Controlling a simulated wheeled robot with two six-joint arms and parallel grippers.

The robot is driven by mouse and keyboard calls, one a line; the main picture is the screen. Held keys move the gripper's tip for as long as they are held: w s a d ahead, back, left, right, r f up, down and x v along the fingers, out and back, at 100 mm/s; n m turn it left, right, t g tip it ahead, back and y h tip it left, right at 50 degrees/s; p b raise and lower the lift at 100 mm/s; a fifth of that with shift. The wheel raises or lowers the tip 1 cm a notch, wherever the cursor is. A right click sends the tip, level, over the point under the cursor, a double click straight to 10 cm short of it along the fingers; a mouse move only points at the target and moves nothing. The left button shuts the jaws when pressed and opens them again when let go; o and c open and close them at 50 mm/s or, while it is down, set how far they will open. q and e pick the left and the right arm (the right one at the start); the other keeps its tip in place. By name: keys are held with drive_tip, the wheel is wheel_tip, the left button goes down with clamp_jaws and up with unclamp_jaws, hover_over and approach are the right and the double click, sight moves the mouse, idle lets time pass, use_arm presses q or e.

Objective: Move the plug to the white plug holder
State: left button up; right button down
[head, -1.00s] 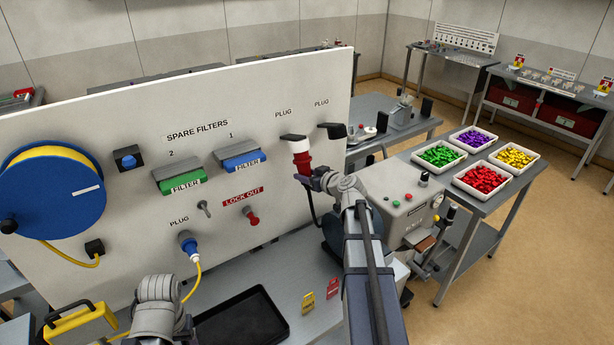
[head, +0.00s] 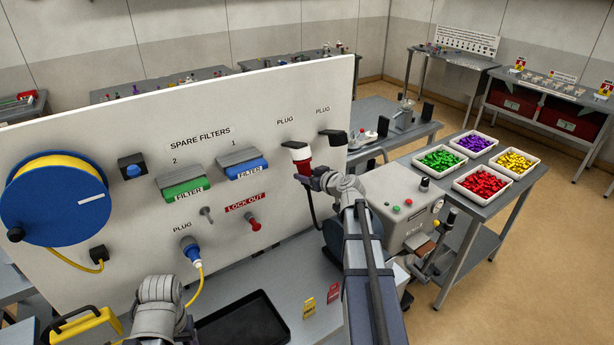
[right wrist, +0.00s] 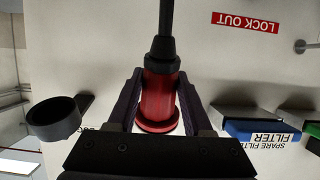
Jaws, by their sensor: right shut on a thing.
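The red plug (head: 304,167) is upright, with its black cable leaving from its lower end. My right gripper (head: 313,181) is shut on it from the right. The right wrist view shows the red plug (right wrist: 158,95) between the two dark fingers, cable upward in that picture. The white plug holder (head: 299,154), with a dark top, is on the panel directly above the plug. I cannot tell whether the plug's end is inside it. The gripper body hides this holder in the wrist view. My left arm shows at the lower left, but its gripper does not.
A black plug holder (head: 334,139) is to the right, and its empty ring (right wrist: 54,118) shows in the wrist view. The white panel (head: 130,225) also carries filters, a lockout switch and a blue plug (head: 190,250). A black tray (head: 243,322) lies below.

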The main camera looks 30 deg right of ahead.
drive_tip(key=shift+w+r, duration=0.1)
drive_tip(key=shift+r, duration=0.1)
drive_tip(key=shift+c, duration=1.2)
unclamp_jaws()
drive_tip(key=p+v, duration=0.2)
drive_tip(key=v, duration=0.5)
drive_tip(key=shift+s+p, duration=0.35)
drive_tip(key=shift+s, duration=0.05)
drive_tip(key=shift+r, duration=0.1)
